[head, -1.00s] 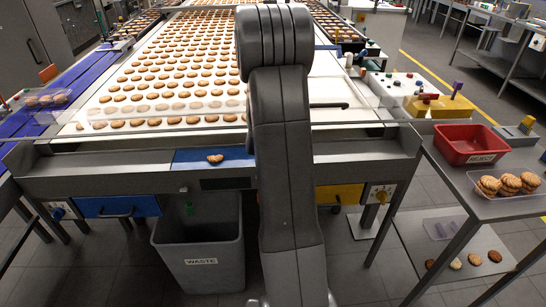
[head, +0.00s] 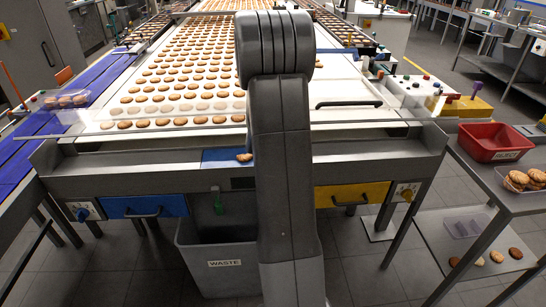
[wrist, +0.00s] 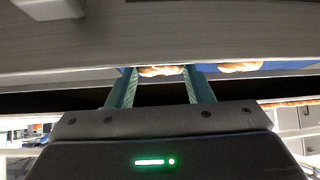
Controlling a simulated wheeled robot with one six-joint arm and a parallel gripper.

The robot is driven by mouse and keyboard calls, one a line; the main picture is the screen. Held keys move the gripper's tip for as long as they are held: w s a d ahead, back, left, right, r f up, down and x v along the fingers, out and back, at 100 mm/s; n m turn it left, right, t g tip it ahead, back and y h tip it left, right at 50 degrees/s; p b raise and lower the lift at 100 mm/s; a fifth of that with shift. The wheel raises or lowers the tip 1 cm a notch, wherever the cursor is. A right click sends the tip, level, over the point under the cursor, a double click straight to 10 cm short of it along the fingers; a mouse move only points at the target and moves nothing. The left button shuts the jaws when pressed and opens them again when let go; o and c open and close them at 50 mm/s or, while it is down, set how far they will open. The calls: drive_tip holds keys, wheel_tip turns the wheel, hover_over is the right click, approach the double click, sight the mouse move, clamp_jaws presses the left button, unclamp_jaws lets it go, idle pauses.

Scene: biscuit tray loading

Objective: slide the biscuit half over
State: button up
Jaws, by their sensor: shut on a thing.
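In the wrist view, my gripper (wrist: 159,74) has its two teal fingers on either side of a golden-brown biscuit half (wrist: 161,70), shut on it. A second biscuit piece (wrist: 240,66) lies on the blue pad just right of the fingers, apart from them. In the head view, a biscuit piece (head: 244,157) shows on the blue pad (head: 217,156) at the front of the conveyor, right beside my arm. I cannot tell which piece this is. My arm hides my gripper and the rest of the pad in that view.
Rows of biscuits cover the white conveyor (head: 200,85) behind the pad. A grey waste bin (head: 200,266) stands below the front edge. A red reject tray (head: 490,142) and a clear tray of biscuits stand on the side table at right. A blue belt runs at left.

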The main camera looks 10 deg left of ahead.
drive_tip(key=shift+s+a, duration=0.1)
drive_tip(key=shift+a, duration=0.3)
drive_tip(key=o, duration=0.7)
drive_tip(key=shift+o, duration=0.2)
drive_tip(key=p+v, duration=0.5)
drive_tip(key=v, duration=0.8)
drive_tip(key=shift+s+r, duration=0.25)
drive_tip(key=shift+r, duration=0.05)
drive_tip(key=shift+w+f, duration=0.1)
